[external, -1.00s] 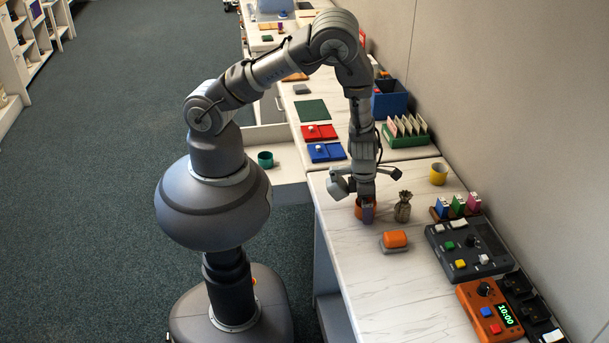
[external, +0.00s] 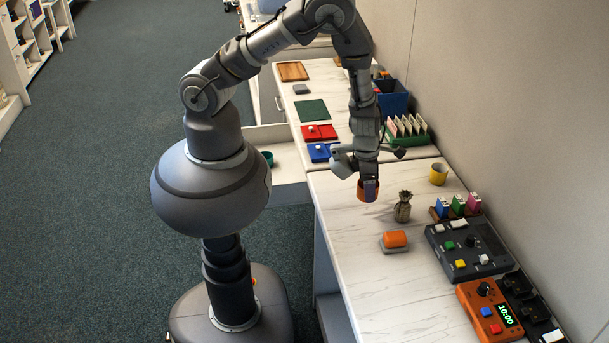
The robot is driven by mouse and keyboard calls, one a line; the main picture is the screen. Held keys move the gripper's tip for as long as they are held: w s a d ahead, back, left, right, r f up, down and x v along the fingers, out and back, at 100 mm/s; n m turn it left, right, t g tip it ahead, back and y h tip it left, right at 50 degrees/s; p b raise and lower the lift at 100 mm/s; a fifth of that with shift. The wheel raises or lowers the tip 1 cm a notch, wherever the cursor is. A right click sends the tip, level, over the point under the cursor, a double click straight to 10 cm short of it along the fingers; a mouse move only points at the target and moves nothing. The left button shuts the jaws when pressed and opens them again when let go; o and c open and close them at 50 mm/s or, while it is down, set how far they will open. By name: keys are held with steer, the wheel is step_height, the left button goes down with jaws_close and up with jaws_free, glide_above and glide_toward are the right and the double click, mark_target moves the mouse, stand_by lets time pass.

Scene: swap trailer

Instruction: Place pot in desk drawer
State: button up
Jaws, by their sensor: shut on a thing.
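My gripper (external: 369,188) is shut on a small orange pot (external: 362,194) and appears to hold it just above the white marbled desk top (external: 345,262). A gripper finger hides part of the pot. The desk drawer (external: 283,171) is pulled out at the left side of the desk, to the left of my gripper. A teal pot (external: 268,158) sits in it, partly hidden by my body. A yellow pot (external: 438,173) stands on the desk near the wall.
An orange block on a grey base (external: 395,240) lies in front. Control boxes (external: 467,250) line the right side. Red (external: 319,133) and blue (external: 322,152) trays lie behind. The desk's front left is clear.

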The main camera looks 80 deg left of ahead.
steer(key=shift+r+p, duration=0.6)
steer(key=shift+r, duration=1.35)
step_height(320, 180, up, 4)
steer(key=b, duration=1.1)
glide_above(273, 178)
steer(key=d, duration=0.5)
steer(key=f, duration=2.7)
steer(key=shift+s+d, duration=0.2)
steer(key=shift+s, duration=0.15)
step_height(273, 178, down, 4)
steer(key=shift+f+b, duration=0.2)
steer(key=shift+b, duration=0.7)
steer(key=shift+r, duration=0.1)
